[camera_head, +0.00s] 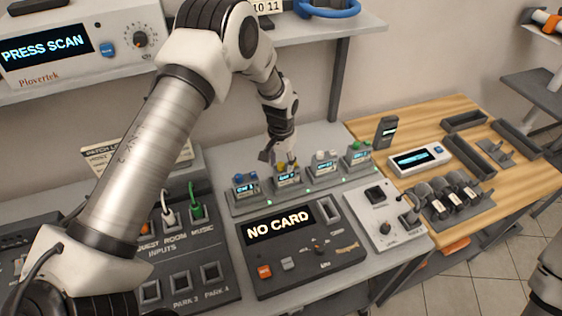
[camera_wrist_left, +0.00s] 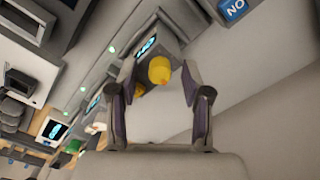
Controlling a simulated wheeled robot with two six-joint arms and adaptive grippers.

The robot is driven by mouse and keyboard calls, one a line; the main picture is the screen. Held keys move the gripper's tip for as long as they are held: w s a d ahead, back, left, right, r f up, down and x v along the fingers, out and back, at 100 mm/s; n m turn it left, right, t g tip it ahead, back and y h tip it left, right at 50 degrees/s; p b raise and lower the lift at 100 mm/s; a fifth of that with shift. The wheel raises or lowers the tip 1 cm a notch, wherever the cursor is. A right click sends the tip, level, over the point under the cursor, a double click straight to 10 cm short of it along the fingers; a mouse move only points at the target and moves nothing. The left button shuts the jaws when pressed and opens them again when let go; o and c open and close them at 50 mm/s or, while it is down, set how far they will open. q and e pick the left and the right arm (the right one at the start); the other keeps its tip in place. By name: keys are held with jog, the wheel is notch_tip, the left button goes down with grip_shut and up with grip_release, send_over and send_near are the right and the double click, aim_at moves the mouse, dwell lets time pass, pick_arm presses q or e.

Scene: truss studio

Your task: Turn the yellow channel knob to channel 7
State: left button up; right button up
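A row of small grey units with lit displays stands on a bar at the back of the bench. The yellow knob (camera_wrist_left: 159,69) sits on top of one of these units, with a second small yellow part (camera_wrist_left: 138,92) beside it. In the head view the yellow unit (camera_head: 287,181) is second from the left; its display is too small to read surely. My left gripper (camera_head: 282,161) points down just above it. In the left wrist view its fingers (camera_wrist_left: 157,92) are apart, one on each side of the yellow parts; contact cannot be told. My right gripper is out of view.
A blue-topped unit (camera_head: 245,188) stands close on the left, a white-topped one (camera_head: 322,166) and a green-topped one (camera_head: 358,155) on the right. A dark "NO CARD" console (camera_head: 300,258) lies in front. A shelf (camera_head: 350,25) hangs above behind.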

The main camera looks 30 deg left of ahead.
aim_at(281, 164)
pick_arm(q)
notch_tip(281, 164, up, 12)
dwell(0.4)
